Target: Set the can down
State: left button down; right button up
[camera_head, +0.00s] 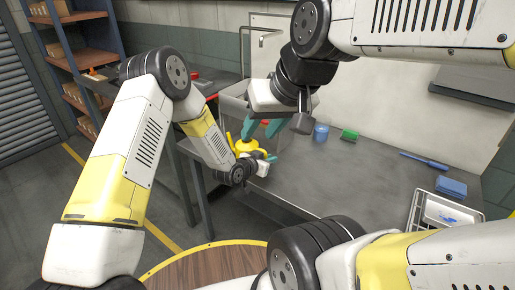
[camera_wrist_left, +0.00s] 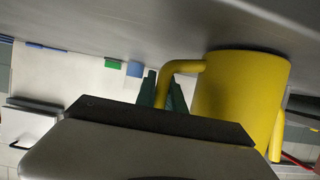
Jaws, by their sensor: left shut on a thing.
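The yellow can (camera_head: 243,147) is at the left end of the grey bench, near its front edge. My left gripper (camera_head: 266,162) is shut on it from the near side. In the left wrist view, which is turned over, the can (camera_wrist_left: 240,95) has its base close to the grey surface; I cannot tell whether they touch. The left gripper's dark teal fingers (camera_wrist_left: 164,92) are at the can's bent side tube. My right gripper (camera_head: 262,129) hangs just above and behind the can, its teal fingers apart with no object visible between them.
The grey bench (camera_head: 350,180) is clear across its middle. A grey bin (camera_head: 236,108) stands behind the can. A blue block (camera_head: 451,187) and white tray (camera_head: 440,210) are at the right.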

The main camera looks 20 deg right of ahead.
pick_arm(q)
jog(key=shift+f, duration=0.2)
jog(key=c, duration=1.3)
grip_release()
jog(key=shift+c, duration=0.2)
jog(key=shift+c, duration=0.2)
jog(key=c, duration=0.4)
jog(key=shift+o, duration=0.2)
jog(key=shift+v, duration=3.45)
